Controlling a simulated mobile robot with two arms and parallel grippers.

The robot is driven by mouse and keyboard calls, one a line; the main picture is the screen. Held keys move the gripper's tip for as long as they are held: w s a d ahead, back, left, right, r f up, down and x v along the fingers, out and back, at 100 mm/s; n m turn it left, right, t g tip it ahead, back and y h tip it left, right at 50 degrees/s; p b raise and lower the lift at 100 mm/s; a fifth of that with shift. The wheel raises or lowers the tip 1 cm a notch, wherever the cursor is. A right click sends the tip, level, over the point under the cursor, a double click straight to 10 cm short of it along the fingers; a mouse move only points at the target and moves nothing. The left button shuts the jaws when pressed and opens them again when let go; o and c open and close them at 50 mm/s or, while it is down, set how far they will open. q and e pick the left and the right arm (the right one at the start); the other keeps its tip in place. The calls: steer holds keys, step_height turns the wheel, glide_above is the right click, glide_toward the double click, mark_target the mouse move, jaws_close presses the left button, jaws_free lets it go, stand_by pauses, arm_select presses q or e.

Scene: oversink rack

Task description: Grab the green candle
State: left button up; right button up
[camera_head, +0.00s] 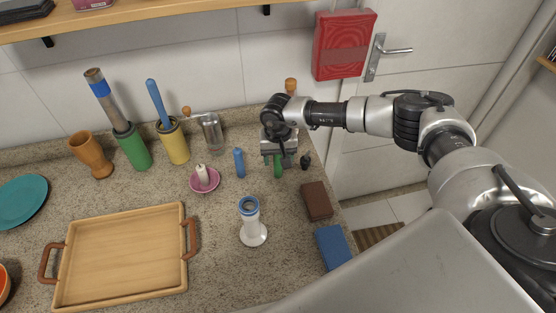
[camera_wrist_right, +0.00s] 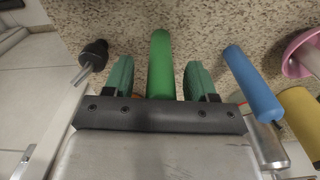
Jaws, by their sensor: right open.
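The green candle (camera_head: 278,168) stands on the granite counter near its right part. In the right wrist view the green candle (camera_wrist_right: 161,64) lies between the two green fingers of my right gripper (camera_wrist_right: 161,80), with a gap on each side. In the head view my right gripper (camera_head: 273,160) is over and around the candle, open, and hides part of it. My left gripper is not in view.
A blue candle (camera_head: 239,162) stands just left of the green one, and a small black stopper (camera_head: 305,161) just right. A pink dish (camera_head: 204,179) with a white candle, a white-and-blue holder (camera_head: 252,222), a brown block (camera_head: 317,200) and a wooden tray (camera_head: 122,257) are nearby.

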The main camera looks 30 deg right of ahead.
steer(key=c, duration=1)
